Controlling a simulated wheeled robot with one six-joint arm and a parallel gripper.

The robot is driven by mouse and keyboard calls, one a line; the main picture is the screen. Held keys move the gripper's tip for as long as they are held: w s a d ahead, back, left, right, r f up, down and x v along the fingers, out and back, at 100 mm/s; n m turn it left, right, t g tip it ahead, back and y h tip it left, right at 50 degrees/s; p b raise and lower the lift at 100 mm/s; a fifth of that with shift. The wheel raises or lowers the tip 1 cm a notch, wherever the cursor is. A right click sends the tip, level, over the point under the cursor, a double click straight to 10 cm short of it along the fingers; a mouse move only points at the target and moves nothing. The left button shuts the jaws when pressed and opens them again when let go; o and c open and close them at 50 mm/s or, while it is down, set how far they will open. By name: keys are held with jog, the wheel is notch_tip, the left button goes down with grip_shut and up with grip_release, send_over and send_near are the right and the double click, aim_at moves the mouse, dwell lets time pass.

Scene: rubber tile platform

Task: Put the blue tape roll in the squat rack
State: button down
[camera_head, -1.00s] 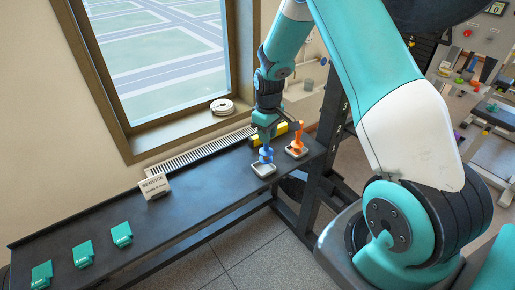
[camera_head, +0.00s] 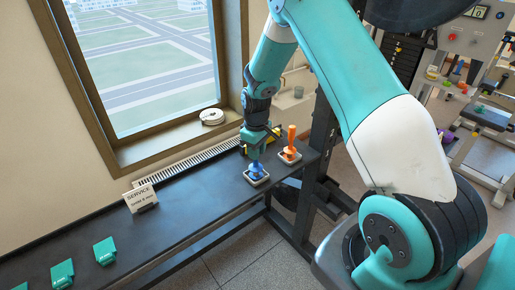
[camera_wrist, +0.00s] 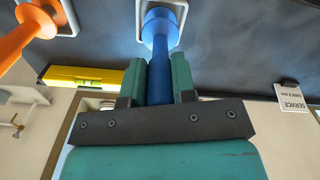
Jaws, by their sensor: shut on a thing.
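A blue object with a slim upright handle and a flared round base (camera_head: 257,170) stands in a small pale-rimmed tray (camera_head: 263,183) on the dark bench; it looks like a hand stamp rather than a tape roll. My gripper (camera_head: 256,160) points down and is shut on its handle. In the wrist view the blue handle (camera_wrist: 160,70) sits between my teal fingers (camera_wrist: 158,78), its base still at the tray (camera_wrist: 178,5). I see no clear blue tape roll. A black upright frame (camera_head: 320,135), possibly the squat rack, stands at the bench's right end.
An orange handled object (camera_head: 291,145) stands in its own tray right beside my gripper. A yellow level (camera_wrist: 85,76) lies behind. A service sign (camera_head: 140,198) and teal packets (camera_head: 105,251) are farther left. A white coil (camera_head: 212,117) sits on the windowsill.

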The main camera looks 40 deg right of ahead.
jog(key=shift+f+b, duration=0.3)
jog(key=shift+f, duration=0.15)
jog(key=c, duration=0.8)
grip_release()
jog(key=shift+c, duration=0.2)
notch_tip(320, 180, up, 7)
jog(key=p, duration=0.5)
jog(key=shift+r, duration=0.1)
